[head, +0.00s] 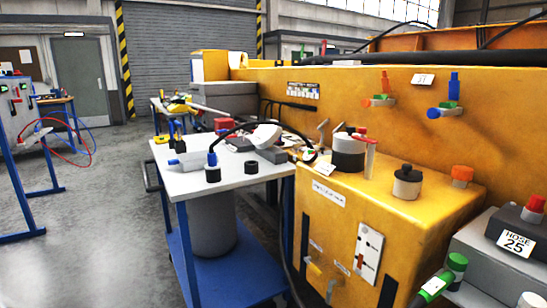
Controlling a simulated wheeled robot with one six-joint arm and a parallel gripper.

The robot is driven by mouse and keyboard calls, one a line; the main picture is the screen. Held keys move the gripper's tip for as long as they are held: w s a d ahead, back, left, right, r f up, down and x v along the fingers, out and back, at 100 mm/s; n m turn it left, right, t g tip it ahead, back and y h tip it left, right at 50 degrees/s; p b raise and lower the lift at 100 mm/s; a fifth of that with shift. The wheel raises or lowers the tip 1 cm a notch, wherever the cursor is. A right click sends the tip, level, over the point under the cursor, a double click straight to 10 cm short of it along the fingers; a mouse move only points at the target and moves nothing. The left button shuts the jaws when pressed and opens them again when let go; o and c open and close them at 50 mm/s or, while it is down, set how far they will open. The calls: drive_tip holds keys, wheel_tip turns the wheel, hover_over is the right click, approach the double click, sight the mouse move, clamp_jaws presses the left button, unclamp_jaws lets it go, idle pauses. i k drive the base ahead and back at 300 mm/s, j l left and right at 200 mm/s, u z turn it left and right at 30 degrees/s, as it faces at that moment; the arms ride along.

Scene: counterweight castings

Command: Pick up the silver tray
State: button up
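I cannot pick out a clear silver tray in the head view. The nearest match in colour is the pale grey flat top of a blue-legged cart (235,186), left of centre, but I cannot tell whether it is a tray. Small black caps, blue-ended fittings (186,160), a black hose and a white rounded piece (263,136) lie on that top. My gripper is not in view.
A large yellow machine body (325,220) stands right of the cart. On the cart's blue lower shelf (228,270) is a grey cylinder (212,224). A blue-framed bench (22,112) stands far left. The concrete floor (100,215) between is mostly clear.

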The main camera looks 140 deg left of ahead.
sight(194, 160)
drive_tip(key=u, duration=4.75)
